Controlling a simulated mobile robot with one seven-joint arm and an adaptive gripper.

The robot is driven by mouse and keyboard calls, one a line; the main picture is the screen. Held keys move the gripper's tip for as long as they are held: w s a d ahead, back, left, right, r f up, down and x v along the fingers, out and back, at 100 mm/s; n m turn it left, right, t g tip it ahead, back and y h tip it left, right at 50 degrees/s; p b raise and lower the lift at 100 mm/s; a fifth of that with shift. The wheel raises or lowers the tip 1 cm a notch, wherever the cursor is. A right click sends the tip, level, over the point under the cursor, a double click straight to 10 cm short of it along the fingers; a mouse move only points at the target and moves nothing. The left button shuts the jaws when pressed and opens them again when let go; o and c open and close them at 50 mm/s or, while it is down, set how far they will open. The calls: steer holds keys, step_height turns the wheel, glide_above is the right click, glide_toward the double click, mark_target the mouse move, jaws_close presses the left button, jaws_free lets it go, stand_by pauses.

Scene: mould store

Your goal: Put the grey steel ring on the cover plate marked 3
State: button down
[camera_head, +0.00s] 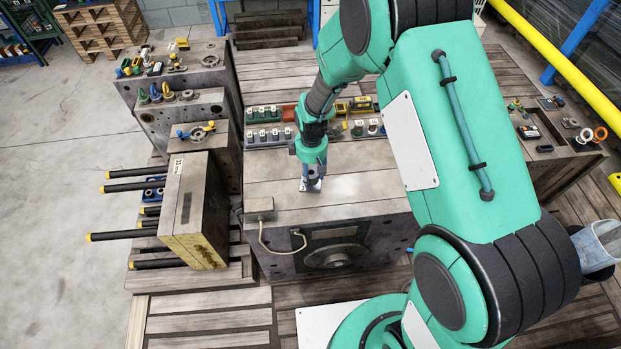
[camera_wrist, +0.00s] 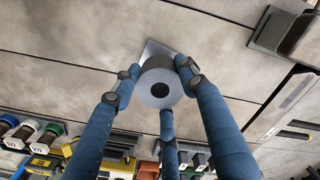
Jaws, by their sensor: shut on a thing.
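A thick grey ring (camera_wrist: 149,78) with a dark central hole is between the blue fingers of my gripper (camera_wrist: 158,85) in the wrist view. The fingers are shut on it. A flat, square metal plate (camera_wrist: 155,47) shows beyond the ring, partly covered by it; I can see no number on it. I cannot tell whether ring and plate touch. In the head view my gripper (camera_head: 311,180) points down at the top of the large block (camera_head: 350,190), near its front edge. The ring is too small to make out there.
Rows of labelled cups (camera_head: 265,136) and small trays stand behind my gripper. A small box (camera_head: 259,206) with a cable sits at the block's front left corner. A block with rods (camera_head: 190,200) stands at left. The block top around the gripper is mostly clear.

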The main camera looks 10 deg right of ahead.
mark_target(310, 178)
steer(key=shift+w+r, duration=0.1)
steer(key=shift+w+a, duration=0.1)
steer(key=shift+w, duration=0.4)
steer(key=shift+s+f+b, duration=0.1)
steer(key=shift+f+b, duration=0.5)
steer(key=shift+f, duration=1.2)
steer(key=shift+f, duration=0.2)
steer(key=c, duration=1)
jaws_free()
steer(key=shift+r, duration=0.15)
step_height(310, 178, up, 12)
steer(key=shift+p, duration=1.2)
